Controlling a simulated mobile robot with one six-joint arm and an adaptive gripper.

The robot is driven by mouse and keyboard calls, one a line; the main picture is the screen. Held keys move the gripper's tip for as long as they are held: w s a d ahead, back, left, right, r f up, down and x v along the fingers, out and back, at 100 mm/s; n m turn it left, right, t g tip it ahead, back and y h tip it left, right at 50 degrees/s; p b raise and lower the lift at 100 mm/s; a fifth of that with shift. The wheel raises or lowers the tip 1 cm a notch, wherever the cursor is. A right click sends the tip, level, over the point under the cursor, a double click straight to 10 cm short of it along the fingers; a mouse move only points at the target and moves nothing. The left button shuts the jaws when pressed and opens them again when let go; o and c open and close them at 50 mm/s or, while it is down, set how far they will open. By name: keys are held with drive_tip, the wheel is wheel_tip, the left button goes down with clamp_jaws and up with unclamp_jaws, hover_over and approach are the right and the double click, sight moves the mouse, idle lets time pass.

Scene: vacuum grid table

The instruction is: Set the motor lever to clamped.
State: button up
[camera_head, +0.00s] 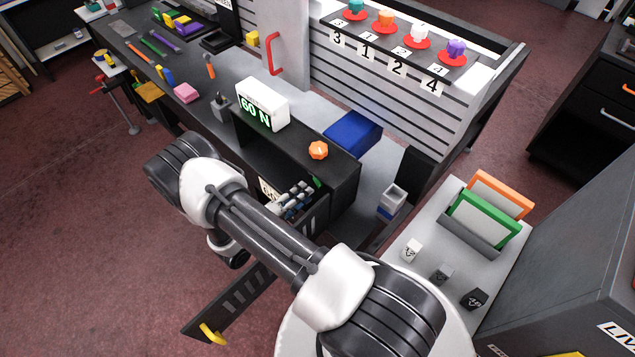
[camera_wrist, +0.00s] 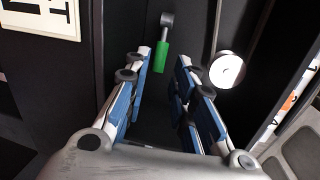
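A short lever with a green handle (camera_wrist: 161,56) and a grey pivot at its top hangs against a dark panel in the wrist view, handle pointing down. I take it for the motor lever; no clamped mark is readable beside it. A small green piece, probably the same lever, shows in the head view (camera_head: 316,182). My gripper (camera_wrist: 168,65) is open, its blue-padded fingers spread to the left and right of the handle. No contact with the handle is visible. In the head view my gripper (camera_head: 296,196) is at the front opening of the black bench unit.
A white disc (camera_wrist: 227,69) sits right of the lever, near the right finger. A pale label (camera_wrist: 45,17) is upper left. The unit (camera_head: 335,172) carries a "60 N" display (camera_head: 262,104) and an orange knob (camera_head: 318,150). A slotted panel with a yellow handle (camera_head: 212,333) stands below my arm.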

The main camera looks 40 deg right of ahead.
sight(318, 182)
drive_tip(key=b+x, duration=0.1)
drive_tip(key=x, duration=0.7)
clamp_jaws()
idle(0.5)
